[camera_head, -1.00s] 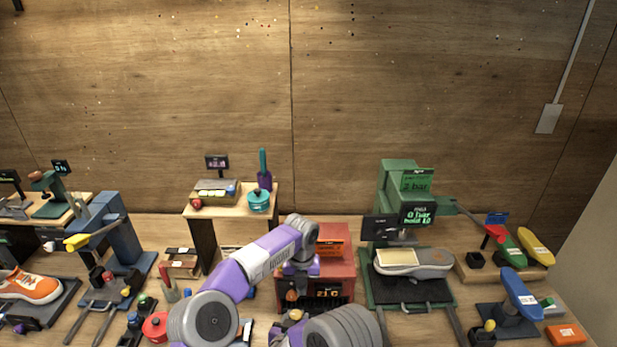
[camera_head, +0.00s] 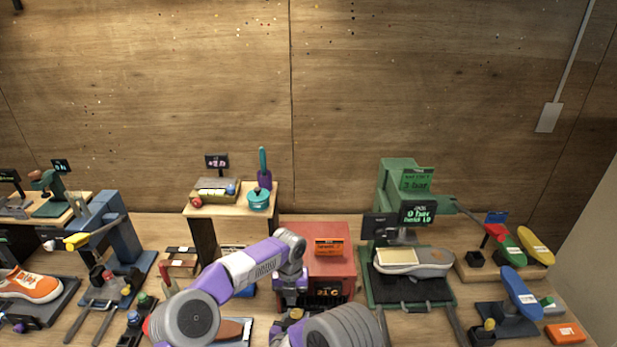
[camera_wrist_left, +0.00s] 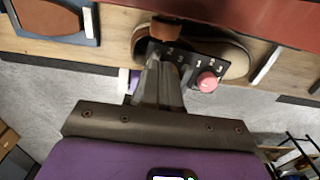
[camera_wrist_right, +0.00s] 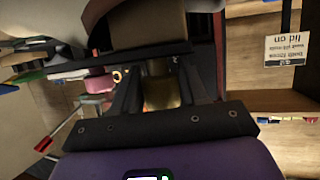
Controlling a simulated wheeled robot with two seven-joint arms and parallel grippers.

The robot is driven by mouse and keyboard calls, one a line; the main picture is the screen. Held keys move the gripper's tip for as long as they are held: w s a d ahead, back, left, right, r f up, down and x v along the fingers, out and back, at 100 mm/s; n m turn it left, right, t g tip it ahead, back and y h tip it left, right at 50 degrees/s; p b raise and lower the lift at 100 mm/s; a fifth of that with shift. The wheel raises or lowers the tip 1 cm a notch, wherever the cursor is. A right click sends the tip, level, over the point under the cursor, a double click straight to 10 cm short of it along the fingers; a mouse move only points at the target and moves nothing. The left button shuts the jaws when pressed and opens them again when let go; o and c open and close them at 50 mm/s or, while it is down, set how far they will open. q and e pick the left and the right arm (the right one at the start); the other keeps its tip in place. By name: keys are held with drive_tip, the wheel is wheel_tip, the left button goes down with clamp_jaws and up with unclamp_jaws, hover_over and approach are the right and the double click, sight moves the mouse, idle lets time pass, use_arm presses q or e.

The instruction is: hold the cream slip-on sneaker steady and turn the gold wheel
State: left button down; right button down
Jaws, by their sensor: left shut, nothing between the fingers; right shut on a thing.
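The cream slip-on sneaker (camera_wrist_left: 236,60) lies mostly hidden in the left wrist view, behind a black numbered panel (camera_wrist_left: 190,62) with a pink knob (camera_wrist_left: 207,82). My left gripper (camera_wrist_left: 165,65) is shut and empty at that panel. Whether it touches the shoe cannot be told. In the right wrist view my right gripper (camera_wrist_right: 163,92) is shut on the gold wheel (camera_wrist_right: 162,92), below a dark bar.
The green press (camera_head: 400,180) with a grey shoe (camera_head: 425,262) stands at right. An orange sneaker (camera_head: 32,285) and blue stand (camera_head: 118,235) are at left. A wooden shelf (camera_head: 195,225) stands behind my left arm.

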use_arm(q)
drive_tip(key=shift+s+a+f, duration=0.1)
drive_tip(key=shift+f, duration=1.05)
drive_tip(key=shift+d, duration=0.2)
drive_tip(key=shift+d+r, duration=0.25)
drive_tip(key=shift+d, duration=1.15)
drive_tip(key=shift+s+d, duration=0.2)
drive_tip(key=shift+w, duration=0.2)
